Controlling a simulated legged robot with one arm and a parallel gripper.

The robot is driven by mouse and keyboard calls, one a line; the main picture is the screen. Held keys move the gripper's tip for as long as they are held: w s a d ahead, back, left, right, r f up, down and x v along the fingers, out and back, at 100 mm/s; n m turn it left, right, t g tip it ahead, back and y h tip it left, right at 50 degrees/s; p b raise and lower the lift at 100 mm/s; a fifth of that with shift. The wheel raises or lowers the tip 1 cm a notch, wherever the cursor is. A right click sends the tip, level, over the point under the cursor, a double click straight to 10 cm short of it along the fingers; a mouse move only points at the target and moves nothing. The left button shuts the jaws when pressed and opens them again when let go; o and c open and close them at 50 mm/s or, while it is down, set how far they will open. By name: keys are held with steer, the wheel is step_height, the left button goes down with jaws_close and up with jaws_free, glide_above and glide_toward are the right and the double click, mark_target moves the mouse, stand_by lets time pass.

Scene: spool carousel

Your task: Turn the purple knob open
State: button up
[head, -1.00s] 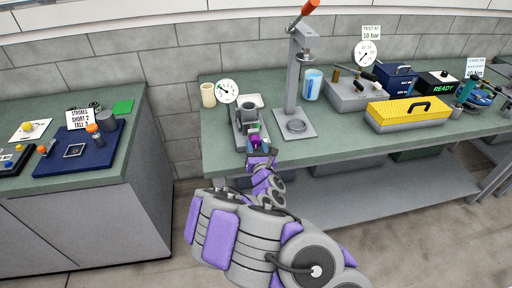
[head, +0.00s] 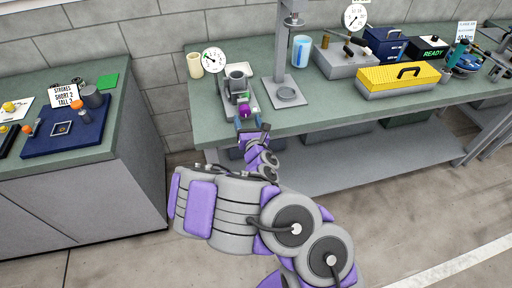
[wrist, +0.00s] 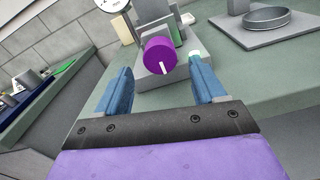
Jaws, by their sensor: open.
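The purple knob (wrist: 160,55) is on the front of a grey fixture (wrist: 146,27) in the wrist view. A white line on its face runs from near the centre towards the lower edge. In the head view the knob (head: 244,112) sits low on the fixture near the bench's front edge. My gripper (wrist: 164,82) is open, its two blue fingers apart, with the knob ahead of them and between their lines. Nothing is held. In the head view my gripper (head: 250,128) is just in front of the knob, a small gap between them.
A round gauge (head: 213,60) stands behind the fixture. The press base (head: 287,94) is to its right, and a pale green-tipped part (wrist: 194,55) is near the right finger. A cream cup (head: 195,65) stands at the left. The yellow case (head: 398,77) is farther right.

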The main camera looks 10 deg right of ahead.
steer(key=s+p, duration=1.4)
steer(key=p, duration=0.3)
steer(key=shift+s, duration=0.15)
steer(key=shift+f, duration=0.1)
stand_by(0.5)
